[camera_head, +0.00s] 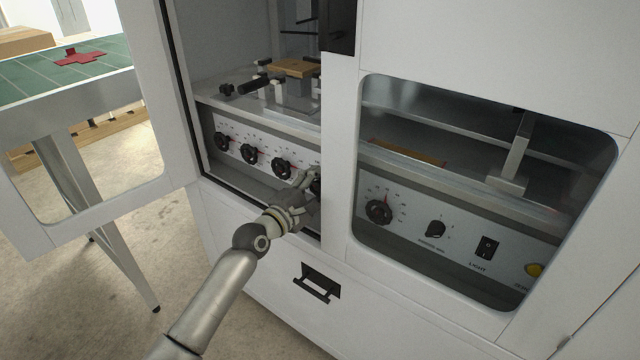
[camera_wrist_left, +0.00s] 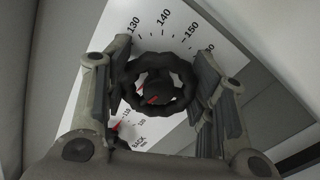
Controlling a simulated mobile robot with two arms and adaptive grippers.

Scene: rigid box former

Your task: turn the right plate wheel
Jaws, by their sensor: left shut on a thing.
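A row of black hand wheels (camera_head: 249,155) is mounted on a white scaled panel inside the open machine. My left gripper (camera_head: 307,184) reaches through the doorway and is shut on the rightmost wheel of this row, mostly hidden in the head view by my fingers and the door post. In the left wrist view this black wheel (camera_wrist_left: 133,75) sits between my two fingers, in front of a scale marked 130 to 150. A red mark shows through its ring. The wheel's own name is not readable. My right gripper is not in view.
The white door (camera_head: 150,205) stands open at left, close to my arm. A white post divides the opening from a windowed section with another wheel (camera_head: 378,211) and a light switch (camera_head: 487,247). A green-topped table (camera_head: 75,98) stands at far left.

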